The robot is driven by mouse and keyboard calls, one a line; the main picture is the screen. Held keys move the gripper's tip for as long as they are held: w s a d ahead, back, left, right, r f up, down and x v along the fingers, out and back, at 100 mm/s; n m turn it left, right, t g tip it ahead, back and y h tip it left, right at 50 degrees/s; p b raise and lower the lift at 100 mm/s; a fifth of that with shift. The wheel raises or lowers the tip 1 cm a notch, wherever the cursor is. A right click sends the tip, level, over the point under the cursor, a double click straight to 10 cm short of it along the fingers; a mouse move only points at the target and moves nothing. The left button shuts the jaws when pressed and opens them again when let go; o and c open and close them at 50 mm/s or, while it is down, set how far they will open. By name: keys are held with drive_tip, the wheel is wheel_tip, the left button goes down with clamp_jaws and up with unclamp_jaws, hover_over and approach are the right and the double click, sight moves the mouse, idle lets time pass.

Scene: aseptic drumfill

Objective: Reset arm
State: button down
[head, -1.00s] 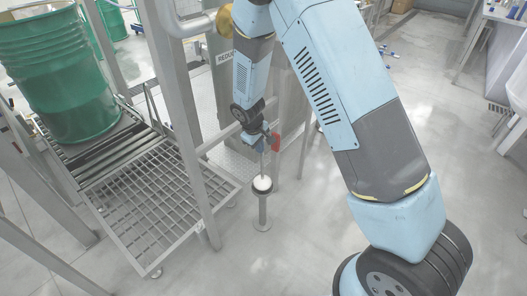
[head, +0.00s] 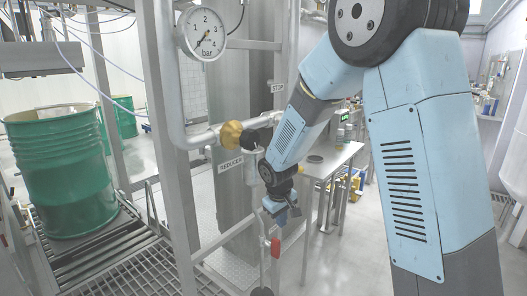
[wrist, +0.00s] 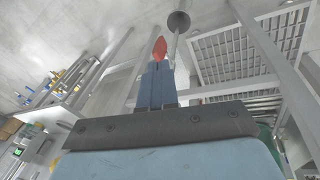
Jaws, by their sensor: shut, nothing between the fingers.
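My gripper (head: 283,215) hangs at the end of my blue arm, left of the arm's big upper links in the head view. In the wrist view my gripper's fingers (wrist: 157,68) are together, with nothing between them. A red handle (head: 276,247) on a thin upright rod is just below the gripper in the head view. In the wrist view the red handle (wrist: 159,48) shows just past the fingertips. I cannot tell whether they touch.
A pressure gauge (head: 201,34) and a brass-coloured regulator (head: 231,135) sit on pipework left of the arm. A green drum (head: 60,172) stands on a roller conveyor (head: 88,262). A steel table (head: 334,157) stands behind the arm. Open floor shows at right of the table.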

drive_tip(key=s+d+r+m+t+y, duration=0.1)
drive_tip(key=s+d+r+m, duration=0.2)
drive_tip(key=s+d+r, duration=0.6)
drive_tip(key=s+d+r+m+t, duration=0.1)
drive_tip(key=s+d+r+m, duration=0.1)
drive_tip(key=s+d+r, duration=0.8)
drive_tip(key=s+r+m+t, duration=0.1)
drive_tip(key=s+r+m, duration=0.1)
drive_tip(key=s+r, duration=0.2)
drive_tip(key=s+a, duration=0.1)
drive_tip(key=s, duration=0.2)
drive_tip(key=shift+s, duration=0.35)
